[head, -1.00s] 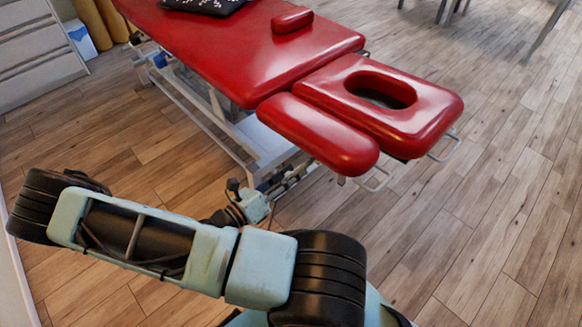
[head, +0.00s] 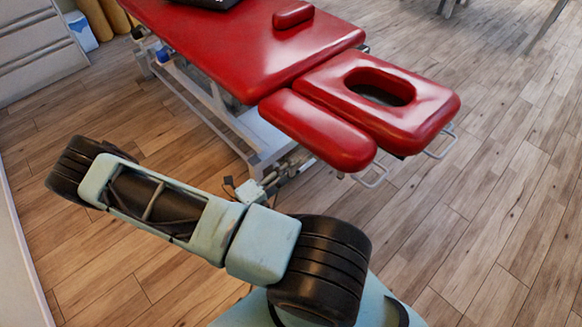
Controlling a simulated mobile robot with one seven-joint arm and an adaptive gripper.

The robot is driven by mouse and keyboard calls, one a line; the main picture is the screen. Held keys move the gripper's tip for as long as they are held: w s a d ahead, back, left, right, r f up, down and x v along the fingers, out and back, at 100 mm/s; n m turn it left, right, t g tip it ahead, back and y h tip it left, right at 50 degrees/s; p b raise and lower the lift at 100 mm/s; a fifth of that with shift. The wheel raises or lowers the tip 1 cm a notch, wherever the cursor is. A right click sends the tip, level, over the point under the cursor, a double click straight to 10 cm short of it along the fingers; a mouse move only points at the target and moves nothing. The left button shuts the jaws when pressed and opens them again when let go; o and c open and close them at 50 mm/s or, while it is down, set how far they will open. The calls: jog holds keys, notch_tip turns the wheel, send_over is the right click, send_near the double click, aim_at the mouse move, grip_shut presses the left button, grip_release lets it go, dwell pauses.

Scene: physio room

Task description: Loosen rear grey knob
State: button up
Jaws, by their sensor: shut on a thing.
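The red treatment table (head: 235,50) stands ahead with a face-hole headrest (head: 425,112) and a separate red armrest pad (head: 318,132) at its near end. My gripper (head: 290,172) shows only small and dark beyond my pale arm, low under the near end of the table beside its metal frame. It is shut on what appears to be the rear grey knob. The knob itself cannot be made out; the gripper, the pad and the distance hide it.
The table's light metal underframe (head: 215,115) runs back to the left. Wire handles (head: 372,178) stick out below the pads. A drawer cabinet (head: 40,50) stands at the far left. The wooden floor (head: 480,220) on the right is clear.

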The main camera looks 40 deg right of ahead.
jog(key=shift+n, duration=0.6)
jog(key=o, duration=1.2)
jog(key=a, duration=1.2)
jog(key=shift+s, duration=0.45)
